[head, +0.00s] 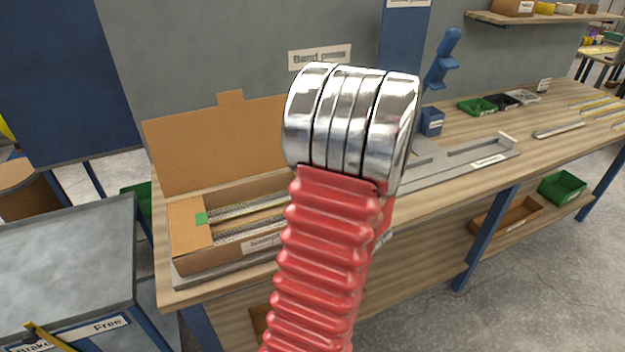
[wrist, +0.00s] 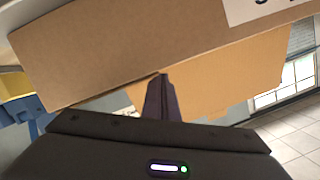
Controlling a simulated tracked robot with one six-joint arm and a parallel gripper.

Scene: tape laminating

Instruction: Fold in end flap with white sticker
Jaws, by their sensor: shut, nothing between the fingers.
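An open cardboard box (head: 200,258) lies on the workbench in the head view, its lid (head: 215,145) standing up at the back. Its left end flap (head: 187,224) carries a green sticker (head: 201,218) and lies over the box's left end. Long silvery strips (head: 235,217) lie inside. My red arm hides the box's right end, and I see no end flap with a white sticker. In the wrist view, my gripper (wrist: 161,78) is shut and empty, its tips at the lower edge of a cardboard wall (wrist: 150,40). I cannot tell whether they touch. Another cardboard panel (wrist: 225,78) is behind.
A metal fixture (head: 455,160) with a blue lever (head: 442,58) is right of the box on the bench (head: 420,208). Green and black trays (head: 478,106) are farther back. A grey cart (head: 65,250) stands at the left. Part of a white label (wrist: 262,10) shows on the cardboard wall.

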